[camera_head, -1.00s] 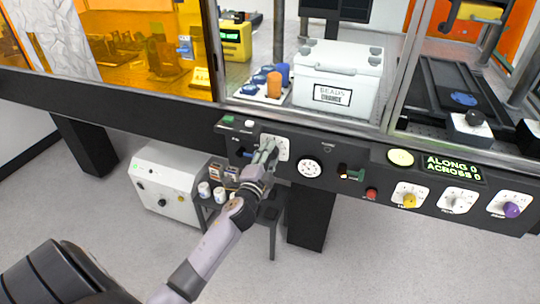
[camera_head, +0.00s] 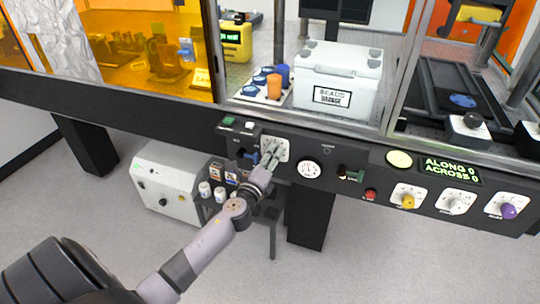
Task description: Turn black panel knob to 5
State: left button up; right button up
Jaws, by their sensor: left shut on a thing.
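The black panel knob's white dial plate (camera_head: 282,144) is on the dark front panel, left of the round gauge. My left gripper (camera_head: 271,153) comes up from below and is shut on the black panel knob. Its fingers hide the knob and much of the dial, so the setting and the numbers cannot be read. My right gripper is not in view.
Further right are a red button (camera_head: 370,194), yellow (camera_head: 408,201) and purple (camera_head: 509,211) knobs, and the display (camera_head: 451,170). A white cooler (camera_head: 339,75) stands behind the panel.

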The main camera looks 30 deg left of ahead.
pick_arm(q)
jog(key=shift+m+p, duration=1.15)
jog(key=shift+m, duration=2.75)
jog(key=shift+f, duration=0.1)
jog(key=o, duration=1.2)
jog(key=shift+s, duration=0.1)
jog(key=v, duration=1.2)
